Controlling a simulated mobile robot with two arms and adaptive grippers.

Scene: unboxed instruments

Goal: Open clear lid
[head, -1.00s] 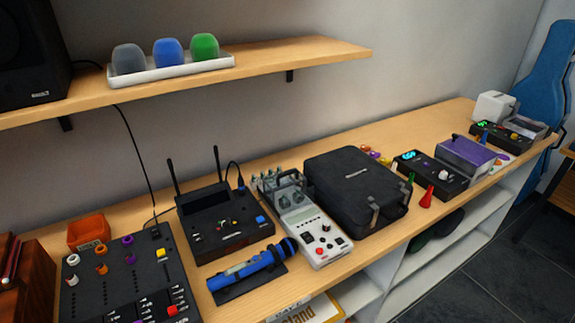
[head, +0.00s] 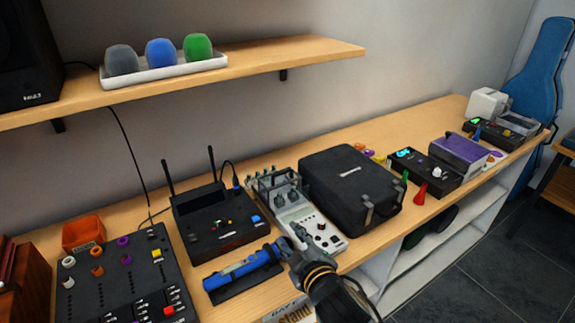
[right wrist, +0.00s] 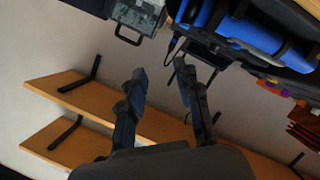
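A white device (head: 325,236) with red and black buttons stands on the bench. A clear lid (head: 277,187) with a dark handle covers the grey knobs at its back end and looks closed. The lid also shows at the top of the right wrist view (right wrist: 136,16), with its dark handle loop hanging toward the middle. My right gripper (head: 288,242) is in front of the device, near its front left edge and the blue microphone, apart from the lid. In the right wrist view the gripper (right wrist: 161,78) has its fingers spread and nothing between them. My left gripper is out of view.
A blue microphone (head: 240,268) lies left of my right gripper. A black receiver (head: 215,227) with two upright antennas stands left of the lid, and a black case (head: 345,185) stands close on its right. A wooden shelf (head: 300,52) hangs above the bench.

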